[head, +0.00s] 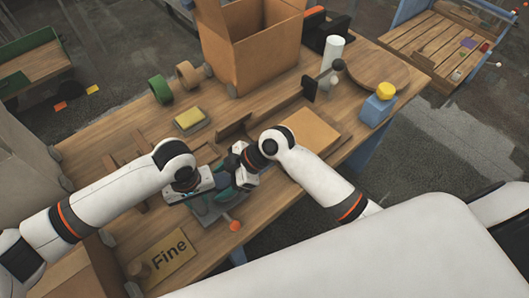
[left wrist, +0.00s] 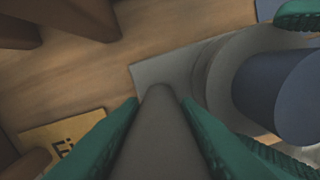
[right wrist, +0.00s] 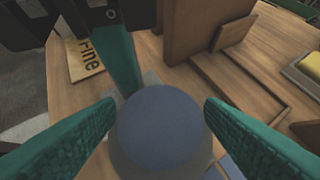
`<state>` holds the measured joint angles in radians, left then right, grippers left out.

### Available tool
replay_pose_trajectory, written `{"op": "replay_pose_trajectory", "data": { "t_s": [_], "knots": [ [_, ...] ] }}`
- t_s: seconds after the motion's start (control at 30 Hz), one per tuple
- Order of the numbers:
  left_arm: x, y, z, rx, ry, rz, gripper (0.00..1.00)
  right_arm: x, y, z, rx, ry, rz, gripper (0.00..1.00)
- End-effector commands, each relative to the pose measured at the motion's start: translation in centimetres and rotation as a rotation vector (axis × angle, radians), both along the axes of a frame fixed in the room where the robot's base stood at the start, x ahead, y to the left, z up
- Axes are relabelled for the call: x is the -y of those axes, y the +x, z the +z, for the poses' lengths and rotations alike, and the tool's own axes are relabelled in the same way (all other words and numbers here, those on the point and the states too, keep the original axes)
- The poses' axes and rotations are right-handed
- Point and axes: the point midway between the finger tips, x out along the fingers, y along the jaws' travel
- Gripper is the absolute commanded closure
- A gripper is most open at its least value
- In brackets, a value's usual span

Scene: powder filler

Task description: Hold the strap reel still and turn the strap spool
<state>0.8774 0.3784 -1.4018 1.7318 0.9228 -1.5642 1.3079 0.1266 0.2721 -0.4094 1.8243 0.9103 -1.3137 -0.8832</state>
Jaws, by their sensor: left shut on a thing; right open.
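The strap reel shows in the left wrist view as a grey body with a grey bar (left wrist: 160,130) and a flat plate. My left gripper (left wrist: 158,108) is shut on this bar, one green finger on each side. The dark blue round strap spool (left wrist: 285,95) sits to the right of the bar. In the right wrist view the spool (right wrist: 160,125) lies between the spread green fingers of my right gripper (right wrist: 160,112), with gaps visible at both sides. In the head view the two grippers crowd together and hide most of the reel; an orange knob (head: 234,226) shows below them.
Wooden brackets (right wrist: 195,35) stand close by.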

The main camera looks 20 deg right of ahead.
Motion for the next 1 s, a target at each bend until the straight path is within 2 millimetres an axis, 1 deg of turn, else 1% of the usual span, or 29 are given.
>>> {"op": "replay_pose_trajectory", "data": {
  "t_s": [0.27,0.3,0.87,1.0],
  "knots": [
    [0.0,0.0,0.1,0.001,-0.001,0.0,1.0,-0.2,0.4,0.2,0.001,0.008,0.401,0.37],
    [0.0,0.0,0.1,0.001,-0.001,0.0,1.0,0.6,0.4,0.7,0.004,0.004,0.413,0.37],
    [0.0,0.0,0.1,0.001,-0.001,0.0,1.0,8.5,1.8,8.7,0.006,0.0,0.404,0.37],
    [0.0,0.0,0.0,0.001,-0.001,0.0,1.0,7.8,3.0,6.0,0.061,-0.011,0.276,0.37]
  ]
}}
